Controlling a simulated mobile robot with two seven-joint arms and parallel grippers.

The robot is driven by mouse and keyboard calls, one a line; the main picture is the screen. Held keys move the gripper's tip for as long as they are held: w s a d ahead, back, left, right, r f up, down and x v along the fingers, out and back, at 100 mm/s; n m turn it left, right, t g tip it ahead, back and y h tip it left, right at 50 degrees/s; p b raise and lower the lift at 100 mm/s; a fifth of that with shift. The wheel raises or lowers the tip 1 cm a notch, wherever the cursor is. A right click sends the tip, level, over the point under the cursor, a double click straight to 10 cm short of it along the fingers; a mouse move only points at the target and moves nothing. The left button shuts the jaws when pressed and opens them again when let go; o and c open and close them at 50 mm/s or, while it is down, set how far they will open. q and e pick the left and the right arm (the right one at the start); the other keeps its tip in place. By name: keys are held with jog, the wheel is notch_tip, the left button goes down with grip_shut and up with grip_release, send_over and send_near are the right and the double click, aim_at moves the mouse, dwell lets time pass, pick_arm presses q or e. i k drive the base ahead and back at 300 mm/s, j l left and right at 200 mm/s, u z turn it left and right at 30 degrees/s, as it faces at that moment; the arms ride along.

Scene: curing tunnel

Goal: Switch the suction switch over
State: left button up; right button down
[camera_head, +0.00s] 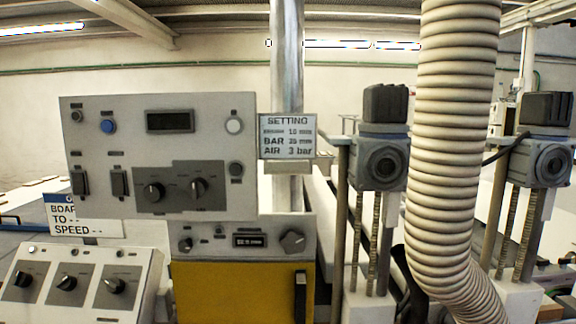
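A grey control panel (215,125) stands at the left centre of the head view. Two black rocker-like switches (80,183) sit side by side at its lower left, with small labels above that are too small to read. A blue button (108,126), a white button (234,126) and a dark display (170,121) are above them. Two black rotary knobs (154,192) are at the lower middle. I cannot tell which control is the suction switch or how it is set. Neither of my grippers is in view.
A lower panel (210,238) with a knob sits above a yellow cabinet (235,290). A sloped box (40,265) with three knobs is at lower left. A setting sign (287,137) hangs by a metal pipe (288,60). A thick ribbed hose (452,130) and motor units (380,160) fill the right.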

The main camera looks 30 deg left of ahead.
aim_at(118, 179)
jog(key=u, duration=1.85)
